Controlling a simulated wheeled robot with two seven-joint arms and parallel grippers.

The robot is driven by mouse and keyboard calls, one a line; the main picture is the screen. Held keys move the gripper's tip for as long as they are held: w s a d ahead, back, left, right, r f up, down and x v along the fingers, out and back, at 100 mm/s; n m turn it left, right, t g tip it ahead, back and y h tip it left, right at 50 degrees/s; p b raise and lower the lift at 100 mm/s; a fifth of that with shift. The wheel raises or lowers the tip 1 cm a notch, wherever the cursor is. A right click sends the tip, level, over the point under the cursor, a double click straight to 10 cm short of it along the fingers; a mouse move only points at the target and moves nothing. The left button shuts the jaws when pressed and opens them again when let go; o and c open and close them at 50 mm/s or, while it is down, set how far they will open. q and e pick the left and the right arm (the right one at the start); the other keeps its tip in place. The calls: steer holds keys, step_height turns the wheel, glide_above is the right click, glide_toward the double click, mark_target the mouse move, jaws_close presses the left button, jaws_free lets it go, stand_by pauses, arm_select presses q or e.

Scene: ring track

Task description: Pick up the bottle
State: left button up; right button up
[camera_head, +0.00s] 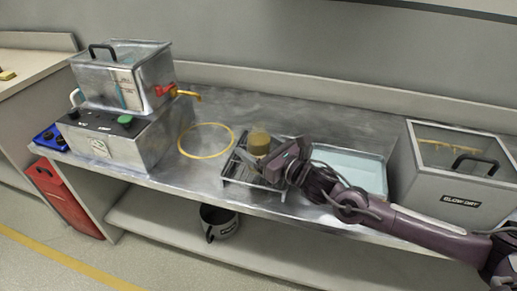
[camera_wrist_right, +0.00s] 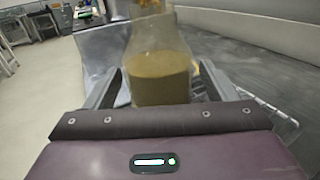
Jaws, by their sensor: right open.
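The bottle (camera_head: 259,141) stands upright on a small metal rack (camera_head: 233,170) on the steel counter. It is clear, with a yellow-brown content, and its lower part is partly hidden by my gripper in the head view. In the right wrist view the bottle (camera_wrist_right: 160,70) stands between the two fingers. My right gripper (camera_head: 252,167) reaches in from the right at the rack; it also shows in the wrist view (camera_wrist_right: 162,88), open, with a finger on each side of the bottle. I cannot tell whether either finger touches it. My left gripper is not in view.
A yellow ring (camera_head: 206,155) lies left of the rack. A metal box machine with a red-handled tap (camera_head: 166,90) stands further left. A light blue tray (camera_head: 350,165) and a "BLOW DRY" box (camera_head: 462,175) are on the right. A pot (camera_head: 219,222) is on the lower shelf.

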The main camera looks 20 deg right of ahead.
steer(key=c, duration=1.2)
steer(key=shift+c, duration=0.2)
